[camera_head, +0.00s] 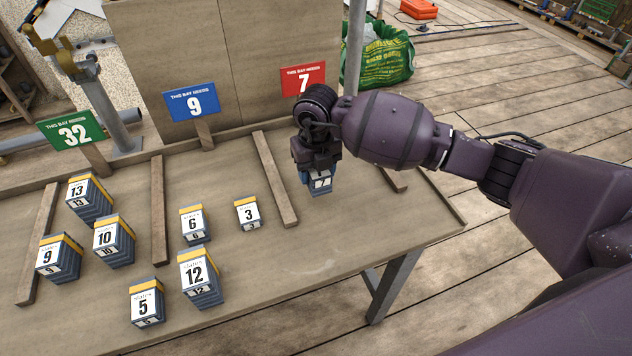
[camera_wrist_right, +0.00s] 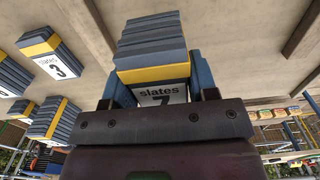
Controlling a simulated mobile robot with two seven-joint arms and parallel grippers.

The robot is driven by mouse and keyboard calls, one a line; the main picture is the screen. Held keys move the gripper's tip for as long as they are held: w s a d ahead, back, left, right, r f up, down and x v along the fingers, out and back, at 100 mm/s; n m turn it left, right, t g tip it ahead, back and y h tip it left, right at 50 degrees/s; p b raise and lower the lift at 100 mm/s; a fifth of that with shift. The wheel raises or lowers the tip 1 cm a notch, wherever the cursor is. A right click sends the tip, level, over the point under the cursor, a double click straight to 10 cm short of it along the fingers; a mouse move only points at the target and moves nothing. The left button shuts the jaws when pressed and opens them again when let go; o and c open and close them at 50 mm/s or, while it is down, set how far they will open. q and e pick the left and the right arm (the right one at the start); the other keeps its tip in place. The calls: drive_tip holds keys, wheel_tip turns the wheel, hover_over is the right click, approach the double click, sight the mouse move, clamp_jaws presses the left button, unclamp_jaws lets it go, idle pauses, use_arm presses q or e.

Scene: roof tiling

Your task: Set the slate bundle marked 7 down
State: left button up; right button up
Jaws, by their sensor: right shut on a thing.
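The slate bundle marked 7 (camera_head: 320,182) is a blue-grey stack with a white label, in the right bay of the table, in front of the red sign reading 7 (camera_head: 303,79). My right gripper (camera_head: 318,164) is shut on it from above and hides its upper part. In the right wrist view the bundle (camera_wrist_right: 152,50) sits between the two blue fingers (camera_wrist_right: 160,85), its yellow band and label partly covered by the gripper. I cannot tell whether its underside touches the table (camera_head: 330,241). My left gripper is not in view.
Bundle 3 (camera_head: 248,213) and bundle 6 (camera_head: 194,223) stand in the middle bay. A wooden divider (camera_head: 275,180) lies left of bundle 7.

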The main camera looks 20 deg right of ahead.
wheel_tip(320, 180, down, 3)
drive_tip(key=shift+f, duration=0.2)
drive_tip(key=shift+f+b, duration=0.3)
drive_tip(key=shift+f, duration=0.05)
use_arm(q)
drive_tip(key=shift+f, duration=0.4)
use_arm(e)
drive_tip(key=shift+f, duration=0.15)
drive_tip(key=o, duration=1.1)
drive_tip(key=shift+r, duration=0.5)
use_arm(q)
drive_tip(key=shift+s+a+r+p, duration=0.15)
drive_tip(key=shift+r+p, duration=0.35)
drive_tip(key=shift+p, duration=0.4)
use_arm(e)
wheel_tip(320, 180, up, 11)
drive_tip(key=shift+r, duration=0.15)
